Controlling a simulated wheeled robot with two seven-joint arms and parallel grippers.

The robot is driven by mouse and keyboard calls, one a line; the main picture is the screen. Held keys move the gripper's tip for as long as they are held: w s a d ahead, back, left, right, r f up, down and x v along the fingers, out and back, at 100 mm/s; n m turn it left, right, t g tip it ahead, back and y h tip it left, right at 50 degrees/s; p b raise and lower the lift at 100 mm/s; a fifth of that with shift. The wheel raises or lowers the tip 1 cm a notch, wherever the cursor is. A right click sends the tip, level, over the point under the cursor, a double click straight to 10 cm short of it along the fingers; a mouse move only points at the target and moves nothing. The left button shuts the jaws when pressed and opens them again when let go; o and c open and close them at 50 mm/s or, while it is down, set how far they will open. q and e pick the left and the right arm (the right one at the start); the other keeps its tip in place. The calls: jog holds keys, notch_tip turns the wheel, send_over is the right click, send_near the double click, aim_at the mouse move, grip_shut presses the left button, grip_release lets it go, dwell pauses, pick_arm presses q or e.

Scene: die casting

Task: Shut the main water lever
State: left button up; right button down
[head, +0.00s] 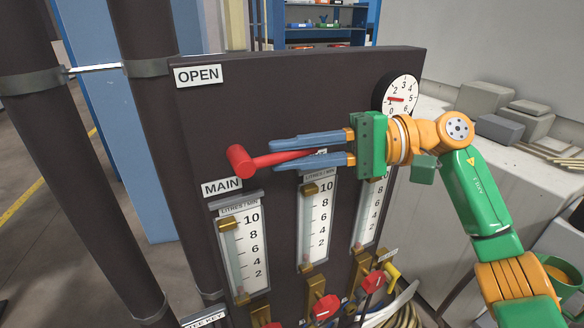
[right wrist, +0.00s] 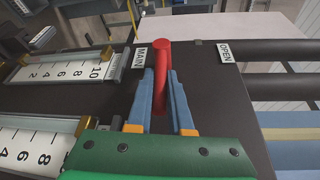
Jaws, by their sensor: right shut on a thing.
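The red main water lever (head: 243,162) is on the dark panel, above the MAIN label (head: 222,187) and below the OPEN label (head: 198,75). Its thick round end is at the left and its bar runs to the right, nearly level in the head view. My right gripper (head: 275,157) comes from the right with its blue fingers above and below the bar, shut on it. In the right wrist view the lever (right wrist: 163,50) runs between the two fingertips (right wrist: 160,76). The far end of the bar is partly hidden by the gripper. My left gripper is not in view.
Below the lever are several flow gauges (head: 240,249) and smaller red-handled valves (head: 326,306). A round dial (head: 398,96) sits at the panel's upper right. Dark vertical pipes (head: 80,170) stand at the left. Grey blocks (head: 484,98) lie on the bench at the right.

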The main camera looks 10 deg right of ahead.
jog(key=shift+f+b, duration=0.2)
jog(key=shift+b, duration=0.15)
jog(key=shift+y, duration=0.3)
jog(key=c, duration=0.8)
grip_release()
jog(key=shift+c, duration=0.2)
jog(key=d, duration=0.7)
jog(key=shift+s+r+b, duration=0.25)
jog(key=shift+b, duration=0.05)
